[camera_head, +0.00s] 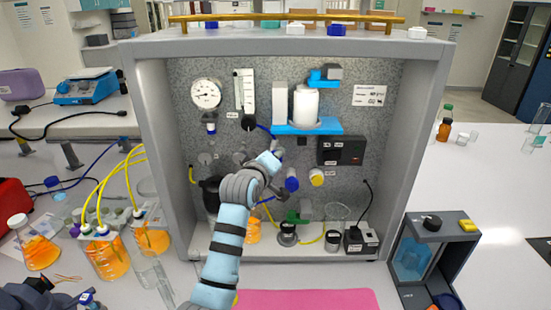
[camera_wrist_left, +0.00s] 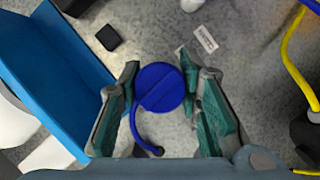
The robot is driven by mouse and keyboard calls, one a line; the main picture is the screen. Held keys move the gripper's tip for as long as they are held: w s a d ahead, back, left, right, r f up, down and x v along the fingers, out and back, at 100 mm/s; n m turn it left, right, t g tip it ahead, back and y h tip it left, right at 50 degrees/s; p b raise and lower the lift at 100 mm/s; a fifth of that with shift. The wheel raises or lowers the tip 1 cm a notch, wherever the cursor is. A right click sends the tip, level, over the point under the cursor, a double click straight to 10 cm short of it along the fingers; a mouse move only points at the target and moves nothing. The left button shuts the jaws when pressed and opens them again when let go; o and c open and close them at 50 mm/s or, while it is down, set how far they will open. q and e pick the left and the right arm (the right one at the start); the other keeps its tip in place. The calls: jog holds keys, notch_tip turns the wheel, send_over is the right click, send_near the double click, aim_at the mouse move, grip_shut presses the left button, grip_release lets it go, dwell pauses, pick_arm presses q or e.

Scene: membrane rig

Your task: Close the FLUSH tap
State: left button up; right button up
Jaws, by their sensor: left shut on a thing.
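In the left wrist view a round blue tap knob (camera_wrist_left: 160,88) with a raised diagonal bar sits between the two teal-padded fingers of my left gripper (camera_wrist_left: 160,92). The gripper is shut on the knob; a thin gap seems to show at the right finger. A blue tube curves from below the knob to the panel. A small label (camera_wrist_left: 205,39) beside it is too small to read, so I cannot confirm that this is FLUSH. In the head view my left gripper (camera_head: 277,151) reaches the speckled panel and hides the knob. My right gripper is not in view.
A blue bracket (camera_head: 290,129) with a white bottle (camera_head: 306,103) is close to my left gripper. A blue knob (camera_head: 292,181) and a yellow knob (camera_head: 316,177) are below right. The grey frame (camera_head: 404,150) encloses the panel. Flasks with orange liquid (camera_head: 108,262) stand at left.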

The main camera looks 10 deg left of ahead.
pick_arm(q)
jog(key=shift+f+m, duration=0.15)
jog(key=shift+m, duration=0.25)
dwell(0.3)
jog(key=o, duration=1.2)
jog(key=shift+s, duration=0.1)
jog(key=v, duration=1.2)
jog(key=shift+d+r, duration=0.15)
jog(key=shift+r, duration=0.15)
